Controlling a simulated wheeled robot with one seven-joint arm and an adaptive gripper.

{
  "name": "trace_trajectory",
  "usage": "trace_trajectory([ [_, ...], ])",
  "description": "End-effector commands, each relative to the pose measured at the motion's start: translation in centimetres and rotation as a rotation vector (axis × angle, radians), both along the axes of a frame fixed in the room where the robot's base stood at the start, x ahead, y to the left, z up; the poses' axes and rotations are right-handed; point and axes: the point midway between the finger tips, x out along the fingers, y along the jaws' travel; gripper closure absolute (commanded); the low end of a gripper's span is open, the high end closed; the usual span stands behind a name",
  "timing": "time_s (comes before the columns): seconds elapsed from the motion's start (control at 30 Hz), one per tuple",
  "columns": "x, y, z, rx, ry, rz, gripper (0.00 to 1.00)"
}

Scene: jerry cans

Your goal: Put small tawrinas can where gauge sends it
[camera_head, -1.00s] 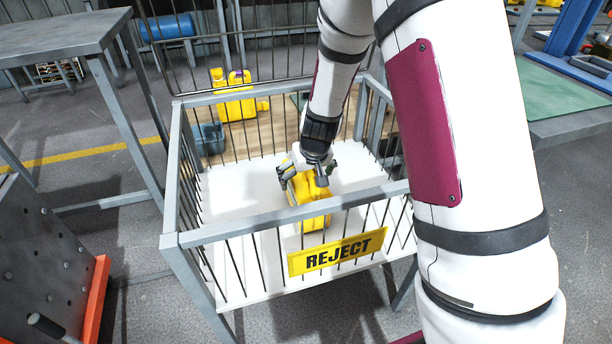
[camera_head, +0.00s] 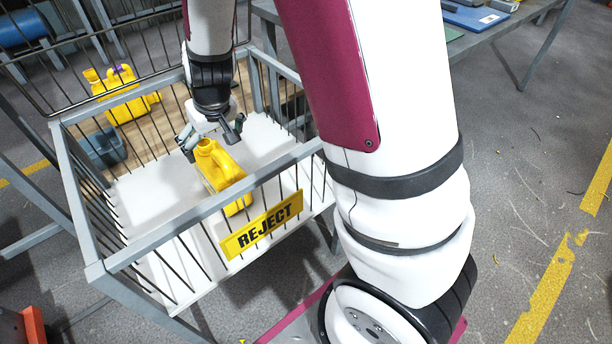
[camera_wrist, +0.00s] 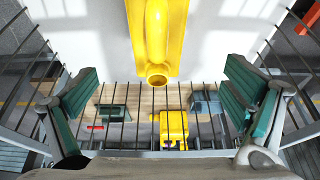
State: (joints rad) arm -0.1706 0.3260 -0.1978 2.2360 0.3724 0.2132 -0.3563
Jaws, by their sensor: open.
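A yellow jerry can (camera_head: 219,172) is inside the reject cage (camera_head: 186,208), on its white floor, behind the yellow REJECT sign (camera_head: 262,225). My gripper (camera_head: 210,137) is just beyond and above the can, apart from it. In the wrist view the can (camera_wrist: 158,40) lies between and ahead of the spread, teal-padded fingers of my gripper (camera_wrist: 157,100), its round spout facing me. The fingers hold nothing. I cannot read any brand on the can, and the gauge is not recognisable in view.
More yellow cans (camera_head: 125,98) stand on a wooden surface beyond the cage, with a blue-grey container (camera_head: 103,147) near them. Wire bars and metal rails surround my gripper. Open grey floor (camera_head: 530,190) lies to the right.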

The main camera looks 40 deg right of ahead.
Motion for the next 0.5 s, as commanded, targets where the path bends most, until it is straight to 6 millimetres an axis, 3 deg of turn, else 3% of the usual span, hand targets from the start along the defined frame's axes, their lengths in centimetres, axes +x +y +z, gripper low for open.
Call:
trace_trajectory([
  [0.17, -3.6, 1.2, 4.5, 0.064, 0.03, 0.018, 0.06],
  [0.3, -8.8, 2.2, 8.7, 0.111, 0.084, 0.044, 0.06],
  [0.5, -17.1, 2.6, 13.1, 0.127, 0.165, 0.07, 0.06],
])
